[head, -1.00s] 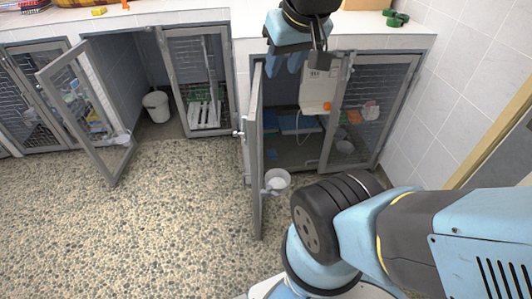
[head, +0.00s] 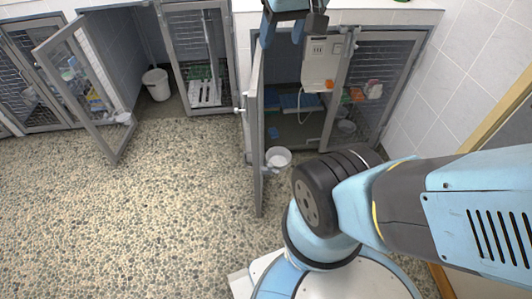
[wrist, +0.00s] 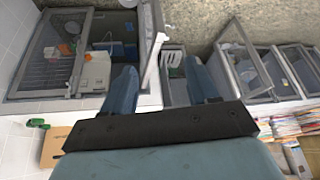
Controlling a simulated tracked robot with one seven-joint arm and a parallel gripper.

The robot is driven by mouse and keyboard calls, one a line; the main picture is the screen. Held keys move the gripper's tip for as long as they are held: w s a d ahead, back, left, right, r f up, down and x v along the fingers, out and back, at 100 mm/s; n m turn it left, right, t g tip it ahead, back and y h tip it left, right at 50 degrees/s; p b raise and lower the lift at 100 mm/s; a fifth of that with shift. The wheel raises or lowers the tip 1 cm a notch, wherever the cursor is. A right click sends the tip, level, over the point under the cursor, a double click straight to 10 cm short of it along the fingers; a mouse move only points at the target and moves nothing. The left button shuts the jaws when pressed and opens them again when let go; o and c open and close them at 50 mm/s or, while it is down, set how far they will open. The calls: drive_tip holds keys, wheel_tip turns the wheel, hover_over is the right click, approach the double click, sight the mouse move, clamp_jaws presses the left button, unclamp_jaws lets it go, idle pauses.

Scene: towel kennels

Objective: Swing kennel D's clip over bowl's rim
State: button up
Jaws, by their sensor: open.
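A white bowl (head: 278,156) sits low at the inner side of an open kennel door (head: 258,140) in the head view. Something small joins the bowl to the door's lower part, but the clip cannot be made out. In the wrist view the bowl (wrist: 128,3) is cut by the top edge. No letter D is readable. My gripper (head: 283,32) is open and empty, high in front of the kennel top, well above the bowl. Its two blue fingers, spread apart, also show in the wrist view (wrist: 162,82), with the open door (wrist: 155,60) between them.
A white box with a hose (head: 320,70) hangs at the front of the open kennel, right of the door. Another open door (head: 82,85) and a white bucket (head: 156,84) are at the left. The pebbled floor (head: 130,210) in front is clear.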

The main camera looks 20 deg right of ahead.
drive_tip(key=w+d+f+m+g+y, duration=0.1)
drive_tip(key=w+f+m+g, duration=0.15)
drive_tip(key=w, duration=0.55)
drive_tip(key=m+g+y, duration=0.3)
drive_tip(key=m+y, duration=0.3)
drive_tip(key=m, duration=0.2)
hover_over(274, 169)
drive_tip(key=d, duration=0.2)
wheel_tip(274, 169, down, 24)
drive_tip(key=w+d+f+m+t+y, duration=0.1)
drive_tip(key=d+f+m+y, duration=0.2)
drive_tip(key=f, duration=0.8)
drive_tip(key=d+f+m+t, duration=0.25)
drive_tip(key=d+f, duration=0.25)
drive_tip(key=f, duration=0.6)
drive_tip(key=s+f+m+t+y, duration=0.1)
drive_tip(key=s+f+m+t, duration=0.2)
drive_tip(key=f, duration=0.9)
drive_tip(key=s+f+m+t, duration=0.1)
drive_tip(key=s+f+m, duration=0.35)
drive_tip(key=f, duration=0.75)
drive_tip(key=x, duration=1.3)
drive_tip(key=shift+w+a+f, duration=0.1)
drive_tip(key=shift+w+a, duration=0.05)
drive_tip(key=shift+w, duration=0.2)
